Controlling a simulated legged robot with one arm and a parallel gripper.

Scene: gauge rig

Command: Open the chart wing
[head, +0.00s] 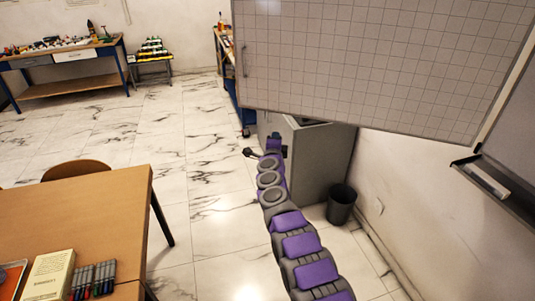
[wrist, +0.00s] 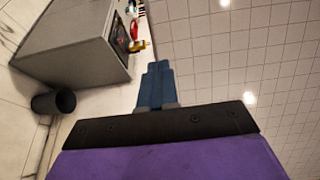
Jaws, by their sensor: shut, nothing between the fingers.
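The chart wing (head: 365,55) is a large pale panel with a grid, at the upper right in the head view. It stands out at an angle from the wall board on the right, with a handle (head: 244,62) near its left edge. The wing's gridded face also fills the right of the wrist view (wrist: 235,60). My gripper (wrist: 157,70) shows blue fingers close together and empty in the wrist view, beside the wing's face. Whether it touches the wing I cannot tell. In the head view my arm reaches below the wing's lower left corner; the fingertips are not clear there.
A grey cabinet (head: 322,165) stands under the wing, with a dark bin (head: 341,204) beside it. A wall board with a tray (head: 480,180) is at right. A brown table (head: 110,210) is at lower left. The marble floor between is open.

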